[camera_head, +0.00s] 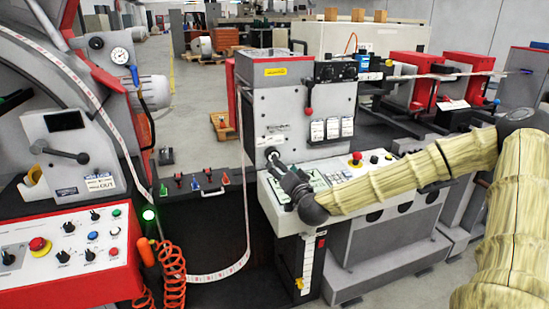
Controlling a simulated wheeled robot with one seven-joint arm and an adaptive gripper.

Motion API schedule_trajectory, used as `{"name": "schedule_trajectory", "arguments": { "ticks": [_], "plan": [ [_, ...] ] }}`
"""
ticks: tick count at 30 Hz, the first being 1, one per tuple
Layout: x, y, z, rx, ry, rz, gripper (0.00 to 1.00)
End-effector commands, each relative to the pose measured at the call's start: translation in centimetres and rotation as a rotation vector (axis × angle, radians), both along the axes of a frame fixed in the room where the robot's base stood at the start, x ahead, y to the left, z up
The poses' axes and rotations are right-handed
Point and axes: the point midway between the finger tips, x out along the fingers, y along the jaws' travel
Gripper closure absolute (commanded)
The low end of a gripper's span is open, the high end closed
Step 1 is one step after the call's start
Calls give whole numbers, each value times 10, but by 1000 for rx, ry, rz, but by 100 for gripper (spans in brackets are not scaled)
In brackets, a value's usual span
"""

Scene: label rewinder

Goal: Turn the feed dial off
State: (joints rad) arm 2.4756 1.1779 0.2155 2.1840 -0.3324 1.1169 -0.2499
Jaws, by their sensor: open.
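My gripper (275,162) is at the end of my sleeved arm, which comes in from the right. Its fingertips are at the lower left front of the grey machine cabinet (265,113). A small round grey and dark shape shows at the fingertips; I cannot tell whether it is the feed dial or part of my gripper. The gap between the fingers is too small to make out. No label marking a feed dial can be read. Contact with the cabinet cannot be judged from here.
A sloped console (335,172) with a red button (355,158) lies below my gripper. A white control panel (70,262) with black knobs and a red stop button (39,246) is at left. A label strip (245,200) hangs left of the cabinet. An orange coiled hose (170,270) hangs in front.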

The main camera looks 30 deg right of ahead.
Motion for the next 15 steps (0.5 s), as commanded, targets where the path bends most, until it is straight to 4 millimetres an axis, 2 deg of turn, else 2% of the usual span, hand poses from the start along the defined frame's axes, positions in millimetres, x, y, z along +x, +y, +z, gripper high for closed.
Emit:
{"name": "schedule_trajectory", "arguments": {
  "ticks": [15],
  "plan": [
    [58, -17, 0, -2, 1, -2, 33]
  ]
}}
